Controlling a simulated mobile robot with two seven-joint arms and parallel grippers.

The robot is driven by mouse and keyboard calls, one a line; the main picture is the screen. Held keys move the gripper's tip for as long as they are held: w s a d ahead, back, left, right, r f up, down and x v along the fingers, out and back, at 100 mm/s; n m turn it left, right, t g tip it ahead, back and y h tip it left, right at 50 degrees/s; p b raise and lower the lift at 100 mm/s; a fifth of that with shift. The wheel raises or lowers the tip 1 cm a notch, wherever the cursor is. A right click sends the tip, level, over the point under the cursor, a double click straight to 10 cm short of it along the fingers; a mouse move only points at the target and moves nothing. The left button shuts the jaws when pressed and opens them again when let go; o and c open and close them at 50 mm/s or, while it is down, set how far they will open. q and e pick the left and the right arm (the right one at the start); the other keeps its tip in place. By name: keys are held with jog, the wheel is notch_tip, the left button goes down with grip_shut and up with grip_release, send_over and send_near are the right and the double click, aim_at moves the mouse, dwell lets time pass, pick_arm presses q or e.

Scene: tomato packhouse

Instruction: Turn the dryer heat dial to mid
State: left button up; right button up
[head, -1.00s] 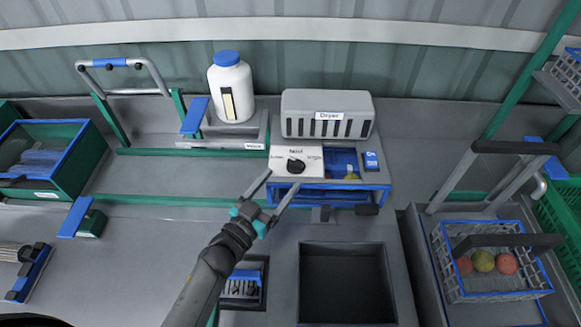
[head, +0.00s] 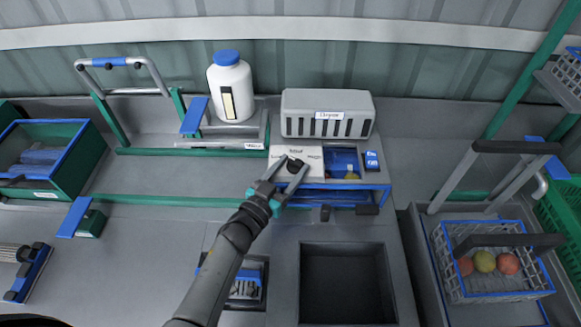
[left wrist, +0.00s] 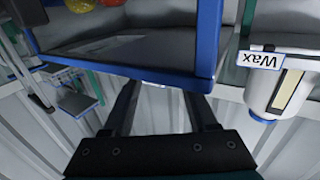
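The dryer (head: 328,106) is a grey box with a slotted front at the back of the bench. In front of it is a pale control panel (head: 312,160) with a small label too small to read. The black heat dial (head: 295,165) sits on this panel, partly covered, and its setting cannot be made out. My left gripper (head: 294,164) reaches in from below, its fingers apart with one on each side of the dial. Whether they touch it cannot be told. In the left wrist view the left gripper's fingers (left wrist: 160,100) are also spread, and the dial is hidden. My right gripper is not in view.
A white wax bottle (head: 230,88) with a blue cap stands to the left, also in the left wrist view (left wrist: 287,82). An empty dark bin (head: 347,285) is in front. A wire basket (head: 490,270) stands right.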

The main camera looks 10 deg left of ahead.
pick_arm(q)
grip_shut()
